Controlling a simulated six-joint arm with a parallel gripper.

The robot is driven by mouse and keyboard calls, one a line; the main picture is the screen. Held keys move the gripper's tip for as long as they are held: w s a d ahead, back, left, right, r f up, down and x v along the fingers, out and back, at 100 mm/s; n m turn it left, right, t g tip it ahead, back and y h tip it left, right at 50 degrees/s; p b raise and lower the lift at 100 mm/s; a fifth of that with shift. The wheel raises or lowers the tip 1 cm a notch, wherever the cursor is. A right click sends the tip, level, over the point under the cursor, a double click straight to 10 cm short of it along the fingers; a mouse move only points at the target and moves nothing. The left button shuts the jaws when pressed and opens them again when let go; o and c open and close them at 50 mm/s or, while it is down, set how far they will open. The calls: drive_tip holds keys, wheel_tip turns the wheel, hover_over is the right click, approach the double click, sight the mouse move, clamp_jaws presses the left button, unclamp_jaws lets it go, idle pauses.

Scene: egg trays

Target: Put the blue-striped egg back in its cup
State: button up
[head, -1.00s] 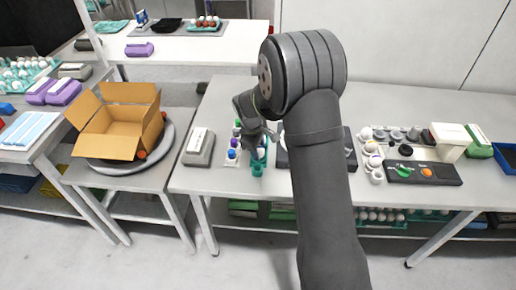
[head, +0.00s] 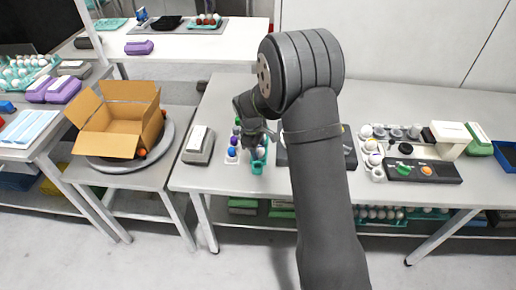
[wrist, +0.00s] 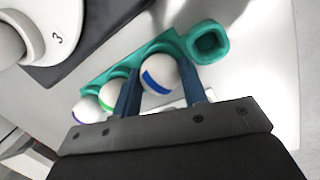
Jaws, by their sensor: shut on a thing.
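The blue-striped egg (wrist: 158,74) is white with a blue band and sits between the two blue fingers of my gripper (wrist: 160,88) in the wrist view. My gripper is shut on it, at the teal egg tray (wrist: 204,22). Beside it in the row are a green-striped egg (wrist: 113,93) and a purple-striped egg (wrist: 87,108). The square end cup of the tray is empty. The egg hides part of the cup behind it, so I cannot tell whether it is seated. In the head view my gripper (head: 258,146) is over the tray (head: 256,168).
A white round part marked 3 (wrist: 38,28) stands close to the tray on a dark base. In the head view a grey device (head: 198,146) is left of the tray. An open cardboard box (head: 118,122) is farther left. Small cups and eggs stand at the right.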

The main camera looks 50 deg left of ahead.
drive_tip(key=o, duration=0.7)
drive_tip(key=shift+s, duration=0.1)
drive_tip(key=s+r, duration=0.1)
drive_tip(key=r, duration=0.4)
drive_tip(key=s+r, duration=0.1)
drive_tip(key=r, duration=1.1)
drive_tip(key=shift+s+a+r, duration=0.1)
drive_tip(key=shift+s+a, duration=0.2)
drive_tip(key=shift+s, duration=0.1)
drive_tip(key=shift+o, duration=0.4)
